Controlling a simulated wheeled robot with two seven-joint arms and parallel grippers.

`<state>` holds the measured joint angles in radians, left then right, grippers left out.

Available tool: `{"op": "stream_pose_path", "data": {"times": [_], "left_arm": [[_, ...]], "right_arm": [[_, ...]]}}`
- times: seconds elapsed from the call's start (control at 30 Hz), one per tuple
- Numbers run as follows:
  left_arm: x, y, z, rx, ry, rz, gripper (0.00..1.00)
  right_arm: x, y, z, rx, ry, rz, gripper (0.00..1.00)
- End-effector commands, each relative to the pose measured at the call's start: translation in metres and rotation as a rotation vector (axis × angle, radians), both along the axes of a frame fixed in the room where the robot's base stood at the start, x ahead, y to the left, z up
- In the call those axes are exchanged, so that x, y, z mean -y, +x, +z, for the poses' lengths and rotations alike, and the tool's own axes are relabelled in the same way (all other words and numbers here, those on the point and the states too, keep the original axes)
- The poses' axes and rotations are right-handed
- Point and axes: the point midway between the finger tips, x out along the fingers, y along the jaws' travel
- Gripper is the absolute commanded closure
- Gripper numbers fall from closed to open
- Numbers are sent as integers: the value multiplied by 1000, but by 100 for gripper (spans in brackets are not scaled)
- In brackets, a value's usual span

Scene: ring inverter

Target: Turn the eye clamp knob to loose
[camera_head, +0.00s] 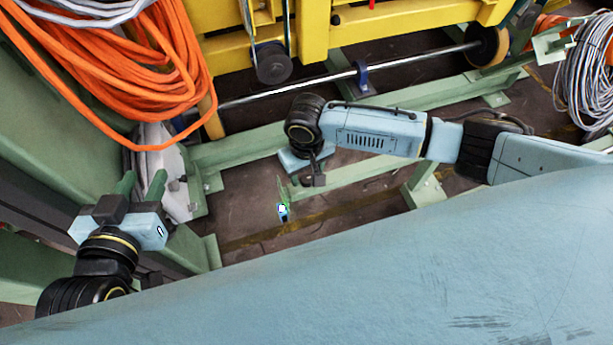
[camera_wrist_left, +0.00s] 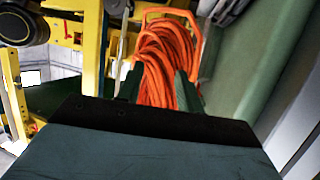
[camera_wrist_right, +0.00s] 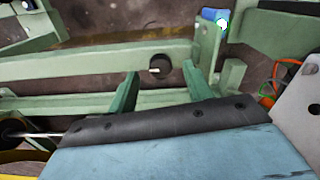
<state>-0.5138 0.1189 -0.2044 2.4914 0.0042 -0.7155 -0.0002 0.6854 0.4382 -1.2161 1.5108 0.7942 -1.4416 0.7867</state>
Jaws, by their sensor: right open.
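A dark round knob (camera_wrist_right: 159,70) with a small pale mark sits on a green bar in the right wrist view. It appears to be the eye clamp knob, but I cannot read its setting. My right gripper (camera_wrist_right: 162,84) is open, its two green fingers either side of the knob in the picture. I cannot tell how far the tips are from it, and nothing is between them. In the head view the right arm hides the knob. My left gripper (camera_head: 141,184) is open and empty at the left, below the orange cable; its fingers also show in the left wrist view (camera_wrist_left: 158,88).
A blue part with a bright light (camera_wrist_right: 215,17) is mounted near the knob; a similar one shows in the head view (camera_head: 283,212). Green beams (camera_head: 240,148) surround the work area. Orange cable (camera_head: 110,70) hangs at left, and grey cable (camera_head: 585,80) at right.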

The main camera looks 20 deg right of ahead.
Motion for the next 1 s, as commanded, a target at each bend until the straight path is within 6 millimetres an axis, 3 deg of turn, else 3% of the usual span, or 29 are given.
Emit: {"op": "stream_pose_path", "data": {"times": [0.4,0.77,1.0], "left_arm": [[12,11,46,277,-80,-21,64],[13,11,50,301,-87,-22,64],[13,11,50,300,-87,-22,64]], "right_arm": [[0,0,-21,0,1,0,49],[0,0,-22,1,1,0,49],[0,0,-22,1,1,0,80]]}}
